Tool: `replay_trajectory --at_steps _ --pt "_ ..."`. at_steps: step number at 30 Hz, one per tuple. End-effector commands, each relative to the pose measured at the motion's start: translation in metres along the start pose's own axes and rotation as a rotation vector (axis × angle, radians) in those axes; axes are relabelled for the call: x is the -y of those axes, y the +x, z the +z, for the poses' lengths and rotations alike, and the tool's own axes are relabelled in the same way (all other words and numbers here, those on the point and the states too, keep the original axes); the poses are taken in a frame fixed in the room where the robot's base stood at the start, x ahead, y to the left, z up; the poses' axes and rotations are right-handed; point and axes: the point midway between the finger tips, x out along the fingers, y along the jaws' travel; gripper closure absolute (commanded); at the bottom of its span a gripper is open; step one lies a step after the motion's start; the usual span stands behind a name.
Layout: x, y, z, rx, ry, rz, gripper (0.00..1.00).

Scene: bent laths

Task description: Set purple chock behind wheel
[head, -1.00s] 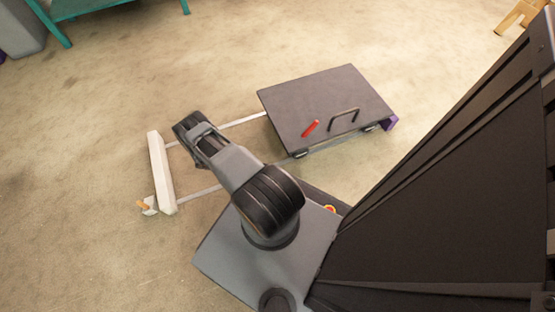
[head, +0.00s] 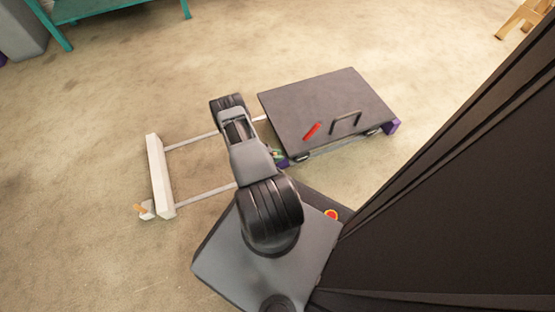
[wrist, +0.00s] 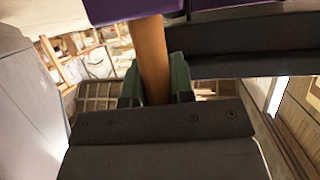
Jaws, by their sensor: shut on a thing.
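My gripper (head: 276,153) is low beside the near left corner of the dark cart (head: 330,95). In the wrist view its green fingers (wrist: 154,82) are shut on a wooden handle (wrist: 152,50). The handle runs up to a purple chock (wrist: 135,8), cut off by the top edge. That chock (head: 284,162) also shows in the head view, just left of the cart's near left wheel (head: 302,157); I cannot tell whether it touches wheel or floor. Another purple block (head: 391,126) sits at the cart's right end, by the near right wheel (head: 373,131).
Two pale rails (head: 205,193) run left from the cart to a white bar (head: 160,175). A small white piece with an orange part (head: 146,209) lies beside the bar. A red handle (head: 312,131) lies on the cart.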

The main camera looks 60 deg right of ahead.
Motion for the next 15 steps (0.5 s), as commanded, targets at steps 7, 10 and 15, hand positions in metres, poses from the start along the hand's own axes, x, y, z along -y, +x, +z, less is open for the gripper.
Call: replay_trajectory --at_steps 7,10,15 --pt "0.000 0.010 0.024 -0.001 0.000 0.000 1.00" --pt "0.000 0.009 0.023 -0.001 0.000 0.000 1.00" --pt "0.000 0.010 0.024 -0.001 0.000 0.000 1.00"
